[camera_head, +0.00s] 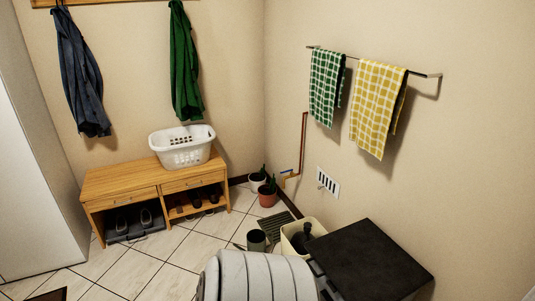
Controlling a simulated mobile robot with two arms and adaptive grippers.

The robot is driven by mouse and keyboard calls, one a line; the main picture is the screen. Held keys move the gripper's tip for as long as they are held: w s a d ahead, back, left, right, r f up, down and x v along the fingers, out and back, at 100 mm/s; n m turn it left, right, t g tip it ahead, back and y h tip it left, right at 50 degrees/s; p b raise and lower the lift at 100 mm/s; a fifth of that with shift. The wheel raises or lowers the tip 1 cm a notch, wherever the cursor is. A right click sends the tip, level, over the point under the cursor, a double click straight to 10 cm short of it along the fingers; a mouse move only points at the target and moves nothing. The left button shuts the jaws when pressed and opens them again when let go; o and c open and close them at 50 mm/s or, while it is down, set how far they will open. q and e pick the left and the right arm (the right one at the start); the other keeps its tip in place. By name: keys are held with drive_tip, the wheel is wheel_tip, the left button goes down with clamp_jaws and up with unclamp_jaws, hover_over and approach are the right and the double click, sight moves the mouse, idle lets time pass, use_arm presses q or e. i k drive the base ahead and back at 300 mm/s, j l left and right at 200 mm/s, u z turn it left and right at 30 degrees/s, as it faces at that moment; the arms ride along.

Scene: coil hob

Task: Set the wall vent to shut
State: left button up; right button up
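The wall vent (328,184) is a small white plate low on the right-hand wall, below the towel rail. It has several upright slots that look dark. A small tab seems to show near its lower left edge, but it is too small to make out clearly. Neither of my grippers is in view, and nothing touches the vent.
A cream bin (296,235) and a dark slatted mat (276,226) lie on the floor below the vent. A black-topped box (372,262) stands at the lower right. Potted plants (268,195) sit by the corner, near a copper pipe (304,140). A wooden bench (125,181) is at the left.

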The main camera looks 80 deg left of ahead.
sight(323, 185)
drive_tip(key=u, duration=2.2)
drive_tip(key=i+j+z, duration=0.1)
drive_tip(key=z, duration=0.45)
drive_tip(key=i+j+z, duration=0.2)
drive_tip(key=j, duration=0.2)
drive_tip(key=i+j+z, duration=0.25)
drive_tip(key=j, duration=0.2)
drive_tip(key=j+z, duration=0.2)
drive_tip(key=j, duration=0.25)
drive_tip(key=i+j+z, duration=0.2)
drive_tip(key=j, duration=0.3)
drive_tip(key=k, duration=0.1)
